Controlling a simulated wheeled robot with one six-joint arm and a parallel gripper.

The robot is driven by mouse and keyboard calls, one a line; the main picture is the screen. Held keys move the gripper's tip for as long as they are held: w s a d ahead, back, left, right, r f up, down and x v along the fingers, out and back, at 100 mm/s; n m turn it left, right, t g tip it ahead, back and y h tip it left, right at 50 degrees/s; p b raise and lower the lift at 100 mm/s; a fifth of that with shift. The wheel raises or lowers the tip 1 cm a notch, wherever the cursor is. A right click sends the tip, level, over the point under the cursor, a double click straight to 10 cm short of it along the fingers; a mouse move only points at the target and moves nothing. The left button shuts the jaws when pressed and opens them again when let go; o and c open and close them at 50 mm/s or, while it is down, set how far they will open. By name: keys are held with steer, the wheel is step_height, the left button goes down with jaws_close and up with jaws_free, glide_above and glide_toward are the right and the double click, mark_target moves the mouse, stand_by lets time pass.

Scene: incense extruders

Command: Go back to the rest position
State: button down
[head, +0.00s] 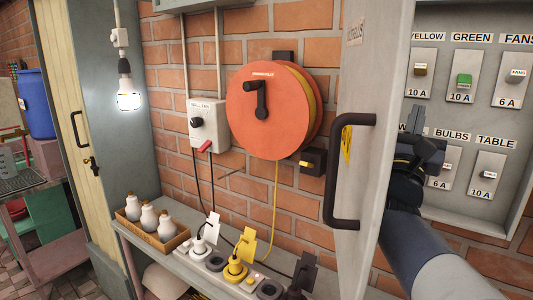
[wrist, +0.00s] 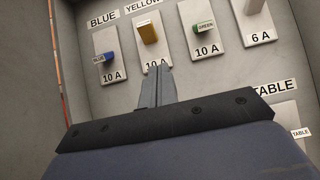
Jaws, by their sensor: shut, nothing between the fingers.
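My gripper (wrist: 157,86) is shut with nothing between its fingers. In the wrist view it points up at the grey breaker panel, just below the blue switch (wrist: 109,57), yellow switch (wrist: 147,32) and green switch (wrist: 204,29). I cannot tell whether it touches the panel. In the head view my arm reaches in from the lower right, and my gripper (head: 418,135) is in front of the panel (head: 498,218), hiding part of the lower row of switches.
The open grey cabinet door (head: 363,88) with a black handle (head: 335,170) stands close left of my arm. An orange cable reel (head: 262,125) hangs on the brick wall. A shelf below holds a bulb tray (head: 150,240) and several plugs. A lit bulb (head: 128,97) hangs at left.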

steer(key=b+v, duration=0.1)
steer(key=v, duration=0.4)
steer(key=shift+s+d+r, duration=0.1)
steer(key=shift+s, duration=0.2)
steer(key=shift+w, duration=0.1)
